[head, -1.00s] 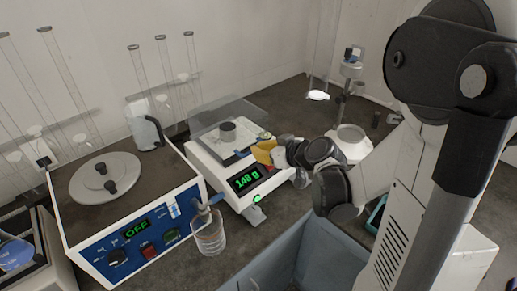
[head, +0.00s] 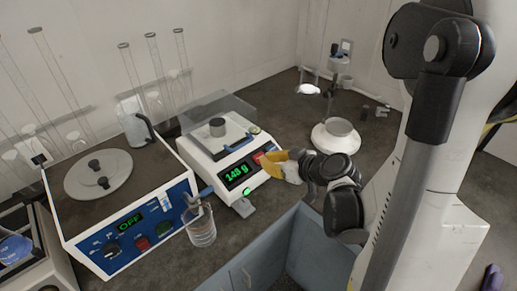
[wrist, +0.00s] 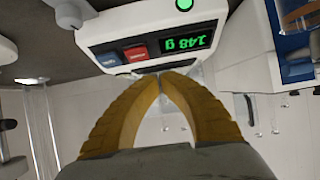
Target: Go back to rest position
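My gripper (head: 270,157) has yellow fingers and is at the front right of the white balance (head: 205,161), beside its red button. In the wrist view my gripper (wrist: 168,74) has its fingertips together with nothing visible between them, just at the balance's front panel. Whether they touch it cannot be told. The balance display (head: 238,174) reads 148 g in green.
A blue-and-white machine (head: 125,225) reading OFF stands left of the balance. A glass beaker (head: 200,230) with tools in it stands in front. A stand with a white bowl (head: 336,136) is at the right.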

